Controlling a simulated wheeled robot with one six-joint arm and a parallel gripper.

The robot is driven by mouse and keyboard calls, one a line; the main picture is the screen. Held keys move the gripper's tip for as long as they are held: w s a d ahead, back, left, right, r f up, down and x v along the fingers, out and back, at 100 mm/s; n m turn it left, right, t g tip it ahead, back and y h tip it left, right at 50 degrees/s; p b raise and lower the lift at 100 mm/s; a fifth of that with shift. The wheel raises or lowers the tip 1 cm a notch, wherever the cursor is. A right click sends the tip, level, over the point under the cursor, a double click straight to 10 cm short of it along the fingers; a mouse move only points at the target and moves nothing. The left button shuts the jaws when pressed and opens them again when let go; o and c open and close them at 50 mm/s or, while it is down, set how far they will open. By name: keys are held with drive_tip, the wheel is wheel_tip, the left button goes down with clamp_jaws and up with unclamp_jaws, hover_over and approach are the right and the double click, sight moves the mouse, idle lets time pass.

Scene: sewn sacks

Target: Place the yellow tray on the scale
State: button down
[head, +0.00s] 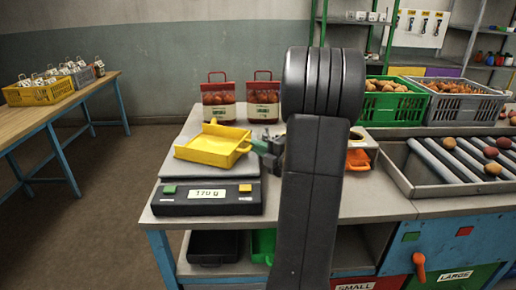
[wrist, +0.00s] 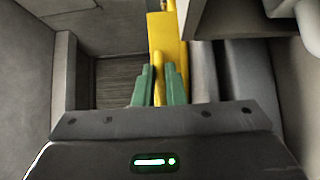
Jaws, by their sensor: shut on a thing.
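The yellow tray (head: 211,146) is over the scale's grey plate (head: 180,168) in the head view. I cannot tell for sure whether it rests on the plate or is just above it. The scale's black front (head: 206,197) has a lit display (head: 207,194) that seems to read 170 g. My gripper (head: 262,147) is at the tray's right side, partly hidden behind my dark arm. In the wrist view, the green fingers of my gripper (wrist: 159,84) are shut on a narrow yellow part of the tray (wrist: 168,35).
Two red sacks (head: 218,101) (head: 263,97) stand behind the tray. An orange thing (head: 357,159) lies right of my arm. A green crate (head: 393,103), a grey crate (head: 463,103) and a roller tray (head: 450,160) are farther right. The floor on the left is clear.

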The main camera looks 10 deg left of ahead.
drive_tip(key=c, duration=1.5)
unclamp_jaws()
drive_tip(key=b+v, duration=0.1)
drive_tip(key=v, duration=1.1)
